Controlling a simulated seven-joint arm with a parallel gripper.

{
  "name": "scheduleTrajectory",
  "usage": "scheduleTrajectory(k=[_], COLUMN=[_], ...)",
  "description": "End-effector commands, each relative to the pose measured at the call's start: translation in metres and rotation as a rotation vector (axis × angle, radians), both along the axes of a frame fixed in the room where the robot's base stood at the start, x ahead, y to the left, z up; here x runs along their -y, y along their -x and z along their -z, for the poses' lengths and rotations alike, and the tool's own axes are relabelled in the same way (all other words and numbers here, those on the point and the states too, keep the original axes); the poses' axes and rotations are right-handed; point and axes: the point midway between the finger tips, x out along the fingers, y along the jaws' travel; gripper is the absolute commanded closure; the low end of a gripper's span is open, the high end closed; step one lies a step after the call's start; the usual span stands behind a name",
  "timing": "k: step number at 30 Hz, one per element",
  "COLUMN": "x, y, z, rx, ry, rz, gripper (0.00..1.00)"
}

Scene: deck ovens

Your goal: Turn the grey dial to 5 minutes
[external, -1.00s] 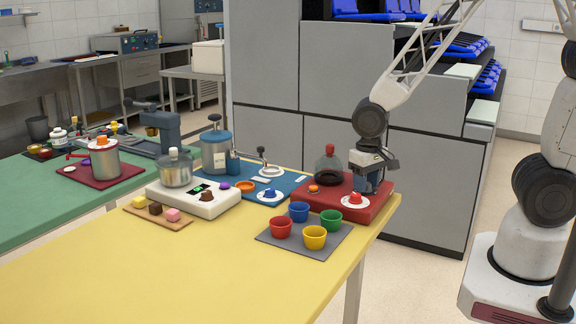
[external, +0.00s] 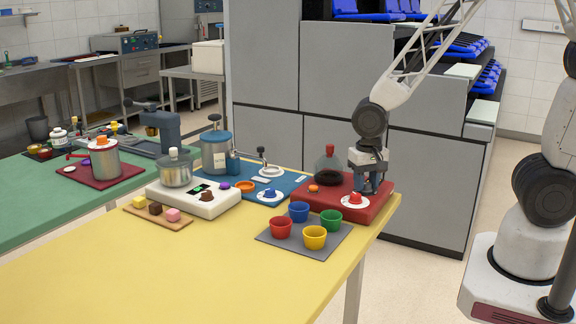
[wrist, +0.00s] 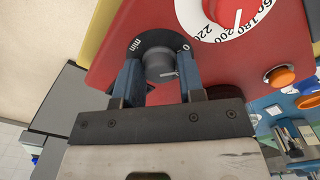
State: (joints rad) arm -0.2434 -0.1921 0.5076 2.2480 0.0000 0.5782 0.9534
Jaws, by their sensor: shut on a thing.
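The grey dial (wrist: 158,66) sits on a black disc marked "min" and "0" on the red appliance (wrist: 110,62). Its white pointer mark faces right in the wrist view, below the "0". My gripper (wrist: 159,72) is shut on the dial, with one blue-grey finger on each side. In the external view my gripper (external: 369,188) points down at the right part of the red appliance (external: 378,211); it hides the grey dial there. Other scale numbers on the black disc cannot be read.
A red knob with a white number ring (wrist: 232,14) sits close by the grey dial, and an orange button (wrist: 281,77) lies to the right. Coloured cups, among them a green cup (external: 330,219), stand on a grey mat in front of the red appliance.

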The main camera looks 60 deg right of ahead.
Motion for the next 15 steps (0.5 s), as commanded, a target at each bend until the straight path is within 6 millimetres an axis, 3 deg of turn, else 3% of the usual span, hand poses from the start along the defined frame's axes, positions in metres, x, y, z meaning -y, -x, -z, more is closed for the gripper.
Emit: scheduleTrajectory(k=[15], x=[-0.0001], y=[0.0002], z=[0.0002], rx=[0.0], ry=[0.0], rz=[0.29], gripper=[0.88])
